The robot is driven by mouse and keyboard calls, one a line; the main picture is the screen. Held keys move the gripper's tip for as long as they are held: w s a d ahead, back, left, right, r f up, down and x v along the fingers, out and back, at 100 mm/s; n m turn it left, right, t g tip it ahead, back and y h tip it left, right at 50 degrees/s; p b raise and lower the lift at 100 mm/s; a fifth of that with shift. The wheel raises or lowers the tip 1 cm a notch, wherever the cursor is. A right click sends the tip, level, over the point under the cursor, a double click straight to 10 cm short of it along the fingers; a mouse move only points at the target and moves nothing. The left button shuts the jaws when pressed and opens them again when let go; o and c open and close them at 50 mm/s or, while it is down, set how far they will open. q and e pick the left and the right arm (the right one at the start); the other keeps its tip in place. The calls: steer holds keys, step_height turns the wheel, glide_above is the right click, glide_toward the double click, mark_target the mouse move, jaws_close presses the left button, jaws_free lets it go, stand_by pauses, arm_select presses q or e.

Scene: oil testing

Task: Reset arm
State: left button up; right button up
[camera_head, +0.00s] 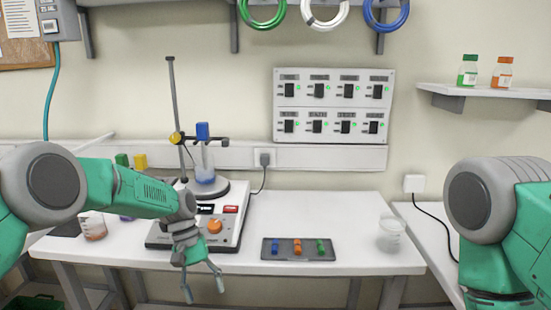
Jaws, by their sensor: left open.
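My left arm comes in from the left over the white table. My left gripper (203,287) is open and empty, pointing down in front of the table's front edge, below the hotplate device. My right arm shows at the right edge, but its gripper is out of view. The hotplate stirrer (215,226) with an orange knob stands on the table, partly hidden by my left arm. A glass vessel with blue liquid (205,177) stands on its plate next to a clamp stand (174,100).
A dark tray (269,252) with blue, orange and green pieces lies on the white table (345,215). A clear beaker (390,234) stands at its right end. A beaker with reddish contents (93,226) is beside my left arm. A switch panel (333,105) hangs on the wall.

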arm_select(q)
steer(key=s+a+f+m+t+y+b, duration=0.2)
steer(key=s+a+f, duration=0.1)
steer(key=s+f, duration=1.5)
steer(key=s+a+m+t+b, duration=0.1)
steer(key=s+a, duration=0.3)
steer(key=s, duration=0.5)
steer(key=s+a+t+y+b, duration=0.1)
steer(key=s+a, duration=0.3)
steer(key=s, duration=0.6)
steer(key=shift+s+m+t+y, duration=0.2)
steer(key=shift+m+t+y, duration=0.1)
steer(key=shift+m, duration=0.1)
steer(key=shift+w, duration=0.1)
